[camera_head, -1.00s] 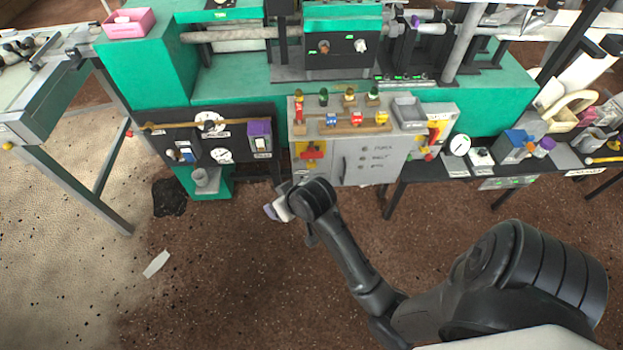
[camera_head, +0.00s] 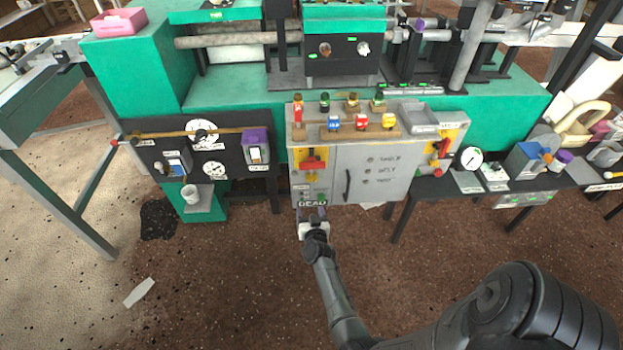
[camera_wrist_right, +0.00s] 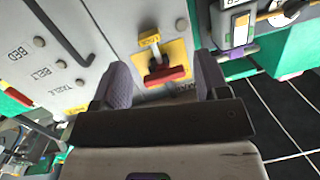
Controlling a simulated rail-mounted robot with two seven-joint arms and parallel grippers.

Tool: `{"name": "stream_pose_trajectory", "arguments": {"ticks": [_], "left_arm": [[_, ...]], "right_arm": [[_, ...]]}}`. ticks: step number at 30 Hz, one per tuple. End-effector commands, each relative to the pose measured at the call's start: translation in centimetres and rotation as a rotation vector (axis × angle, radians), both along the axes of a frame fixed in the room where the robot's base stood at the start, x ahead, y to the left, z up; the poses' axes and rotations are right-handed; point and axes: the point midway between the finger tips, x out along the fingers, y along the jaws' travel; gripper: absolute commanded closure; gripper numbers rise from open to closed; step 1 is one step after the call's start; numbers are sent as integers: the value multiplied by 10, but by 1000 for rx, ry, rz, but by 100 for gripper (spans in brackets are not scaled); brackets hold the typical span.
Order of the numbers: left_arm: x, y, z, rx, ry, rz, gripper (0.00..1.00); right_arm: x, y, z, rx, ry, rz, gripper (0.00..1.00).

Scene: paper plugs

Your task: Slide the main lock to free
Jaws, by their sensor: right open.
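A red handle on a yellow plate (camera_head: 313,162) sits at the left of the grey cabinet (camera_head: 347,165). A small label, hard to read, and a small fitting lie just below the plate; I cannot tell for sure which part is the lock. My right gripper (camera_head: 313,218) is just below and in front of that corner. In the right wrist view its two purple-grey fingers (camera_wrist_right: 160,88) are apart and empty, with the red handle (camera_wrist_right: 165,75) framed between them. My left gripper is not in view.
A black panel with gauges (camera_head: 212,150) and a grey cup (camera_head: 192,196) stand to the left. A second red lever (camera_head: 441,148) is on the cabinet's right.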

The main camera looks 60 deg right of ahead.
Motion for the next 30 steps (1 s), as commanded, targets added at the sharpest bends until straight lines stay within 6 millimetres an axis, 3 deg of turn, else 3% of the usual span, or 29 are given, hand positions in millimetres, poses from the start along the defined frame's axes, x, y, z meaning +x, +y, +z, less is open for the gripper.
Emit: {"name": "stream_pose_trajectory", "arguments": {"ticks": [6, 11, 30], "left_arm": [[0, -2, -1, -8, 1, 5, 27], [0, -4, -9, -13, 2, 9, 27], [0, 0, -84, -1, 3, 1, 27]], "right_arm": [[-12, -12, 21, -170, 6, -97, 32], [-6, -20, 19, -196, 32, -95, 32], [57, -106, 17, -192, 32, -94, 32]]}}
